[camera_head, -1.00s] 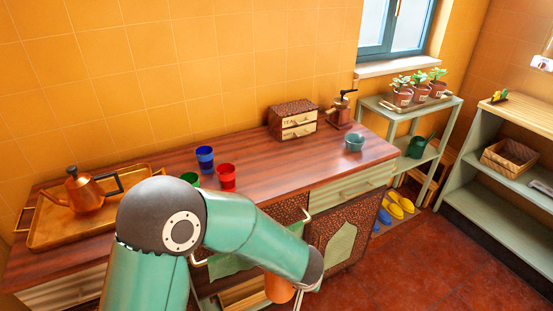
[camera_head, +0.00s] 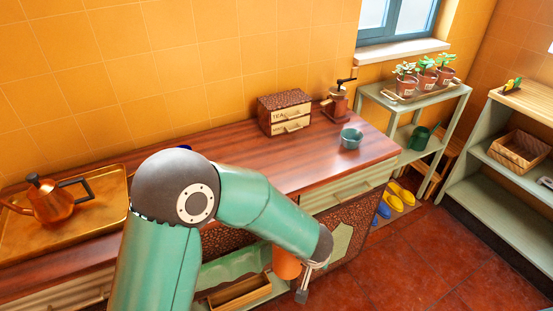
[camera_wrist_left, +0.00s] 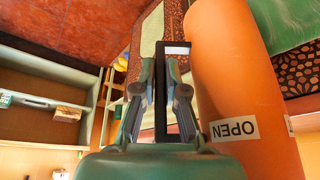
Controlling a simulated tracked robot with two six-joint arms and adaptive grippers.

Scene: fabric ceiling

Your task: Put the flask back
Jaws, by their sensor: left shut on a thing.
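The flask (camera_wrist_left: 235,60) is a large orange cylinder with a black handle and a white label reading OPEN. It fills the right of the left wrist view. My left gripper (camera_wrist_left: 163,82) is shut on the flask's black handle, one finger on each side. In the head view a part of the flask (camera_head: 287,264) shows below my left arm, in front of the lower cabinet; the arm hides the rest. My left gripper (camera_head: 302,293) shows there only in part. My right gripper is not in view.
The wooden counter (camera_head: 240,148) carries a copper kettle on a brass tray (camera_head: 100,217), a tea box (camera_head: 284,112), a grinder (camera_head: 336,103) and a teal bowl (camera_head: 351,138). Below is an open cabinet bay with a wooden box (camera_head: 240,292). Red floor (camera_head: 400,265) lies clear at right.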

